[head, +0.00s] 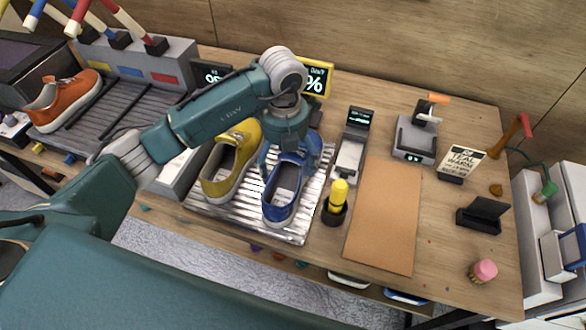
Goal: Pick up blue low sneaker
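The fingers are spread, one on each side of the shoe's far part. The gripper partly hides that end, and I cannot tell whether the fingers touch the shoe. My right gripper is not in view.
A yellow sneaker (223,173) stands close on the left of the blue one. A yellow-topped bottle in a black holder (334,214) is close on the right. A brown mat (385,218) lies bare farther right. An orange sneaker (65,100) rests at the far left.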

